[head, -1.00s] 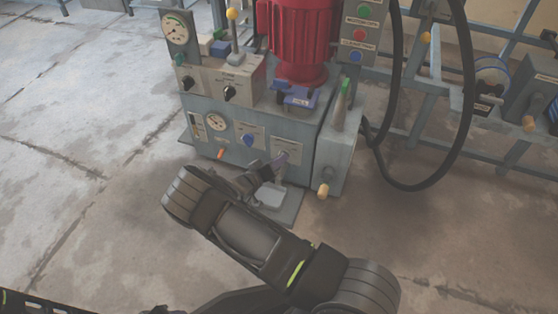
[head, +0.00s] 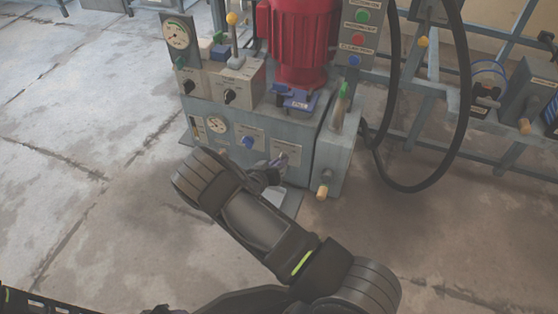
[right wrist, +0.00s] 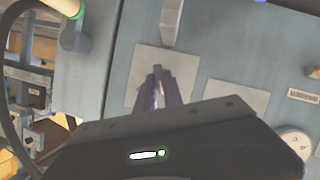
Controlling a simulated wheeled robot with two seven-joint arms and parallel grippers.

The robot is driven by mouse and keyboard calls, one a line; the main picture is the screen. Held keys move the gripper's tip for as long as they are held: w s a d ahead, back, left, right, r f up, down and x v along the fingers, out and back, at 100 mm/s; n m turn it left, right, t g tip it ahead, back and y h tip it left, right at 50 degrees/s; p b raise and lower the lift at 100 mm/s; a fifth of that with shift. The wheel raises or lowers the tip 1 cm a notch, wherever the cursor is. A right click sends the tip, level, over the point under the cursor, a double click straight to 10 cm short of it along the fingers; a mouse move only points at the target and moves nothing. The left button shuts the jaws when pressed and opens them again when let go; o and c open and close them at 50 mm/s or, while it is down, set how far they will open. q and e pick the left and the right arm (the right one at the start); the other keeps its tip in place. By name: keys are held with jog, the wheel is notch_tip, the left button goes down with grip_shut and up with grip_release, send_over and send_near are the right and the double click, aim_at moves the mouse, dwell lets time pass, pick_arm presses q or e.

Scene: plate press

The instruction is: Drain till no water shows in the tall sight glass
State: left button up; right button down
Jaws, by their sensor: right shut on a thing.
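A grey machine (head: 255,115) stands ahead with gauges, dials and knobs on its front. My right gripper (head: 278,163) is at the lower right of this front, by a pale label plate. In the right wrist view its purple fingers (right wrist: 162,90) are shut around a small pale handle (right wrist: 158,92) in front of the plate. A narrow upright strip (head: 198,126) left of the lower round gauge (head: 217,125) may be the tall sight glass; it is too small to read a water level. My left gripper is not in view.
A red motor (head: 300,45) stands on top of the machine. A grey side box (head: 335,165) with a tan knob (head: 322,192) is to the right. A black hose (head: 455,130) loops beyond it. The concrete floor in front is clear.

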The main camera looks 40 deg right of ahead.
jog(key=m, duration=0.1)
jog(key=m+t+y+p, duration=0.1)
jog(key=shift+s+d+r+m, duration=0.1)
jog(key=shift+s+m, duration=0.05)
jog(key=shift+m, duration=0.15)
jog(key=shift+s+d+m+t+y, duration=0.1)
jog(key=shift+m+t+y, duration=0.3)
jog(key=shift+m+t, duration=0.4)
jog(key=m+t+y, duration=0.1)
jog(key=m, duration=0.1)
jog(key=shift+s+d+m+b, duration=0.1)
jog(key=shift+m+b, duration=0.2)
jog(key=shift+m+t+b, duration=0.75)
jog(key=shift+m+t, duration=0.25)
jog(key=shift+m, duration=0.4)
jog(key=c, duration=1.5)
grip_release()
jog(key=shift+s, duration=0.1)
jog(key=shift+o, duration=0.2)
jog(key=shift+f, duration=0.2)
